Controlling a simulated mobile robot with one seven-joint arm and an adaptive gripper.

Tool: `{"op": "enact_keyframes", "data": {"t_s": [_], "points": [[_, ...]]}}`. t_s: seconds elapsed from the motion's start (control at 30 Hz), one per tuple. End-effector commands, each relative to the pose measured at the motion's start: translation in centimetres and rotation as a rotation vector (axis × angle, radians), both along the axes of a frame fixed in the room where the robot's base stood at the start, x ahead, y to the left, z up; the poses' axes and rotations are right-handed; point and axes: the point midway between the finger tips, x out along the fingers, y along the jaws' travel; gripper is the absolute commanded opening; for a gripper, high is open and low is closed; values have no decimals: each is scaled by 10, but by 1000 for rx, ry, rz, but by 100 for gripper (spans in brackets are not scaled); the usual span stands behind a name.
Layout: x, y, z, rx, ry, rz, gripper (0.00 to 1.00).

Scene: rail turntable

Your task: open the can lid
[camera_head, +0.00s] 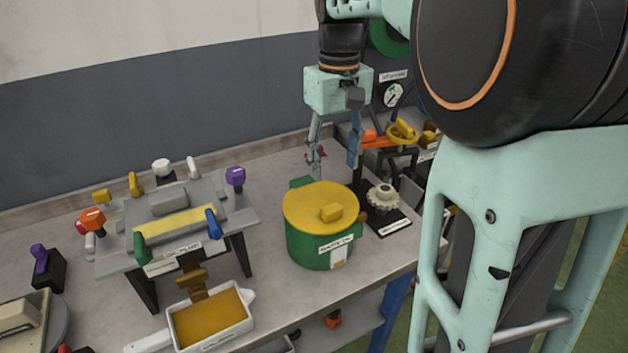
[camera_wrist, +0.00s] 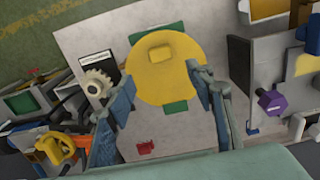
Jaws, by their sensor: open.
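The can is a green drum (camera_head: 305,246) with a white label, standing upright on the grey table. Its round yellow lid (camera_head: 308,205) lies on top, with a small raised yellow block (camera_head: 331,212) as its handle. In the wrist view the lid (camera_wrist: 165,82) shows nearly whole, with green handles at its edges and the yellow block (camera_wrist: 160,52) near the far side. My gripper (camera_head: 334,170) is open and empty, above and behind the can in the head view. In the wrist view its fingertips (camera_wrist: 163,82) lie on either side of the lid; the height gap is unclear.
A gear (camera_head: 382,197) on a black base stands right of the can. A grey press-like fixture (camera_head: 175,217) with coloured handles stands left. A white tray with orange contents (camera_head: 208,318) lies in front. An orange and yellow valve (camera_head: 398,136) is behind, right of my gripper.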

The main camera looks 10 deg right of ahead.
Motion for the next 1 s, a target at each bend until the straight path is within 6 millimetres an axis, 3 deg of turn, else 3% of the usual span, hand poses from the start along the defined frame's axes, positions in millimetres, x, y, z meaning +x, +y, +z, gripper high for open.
{"op": "enact_keyframes", "data": {"t_s": [0.17,0.6,0.8,1.0], "points": [[-1,2,-18,1,7,0,49],[-1,1,-94,0,5,0,49],[0,1,-107,0,2,0,49],[0,1,-108,0,2,0,49]]}}
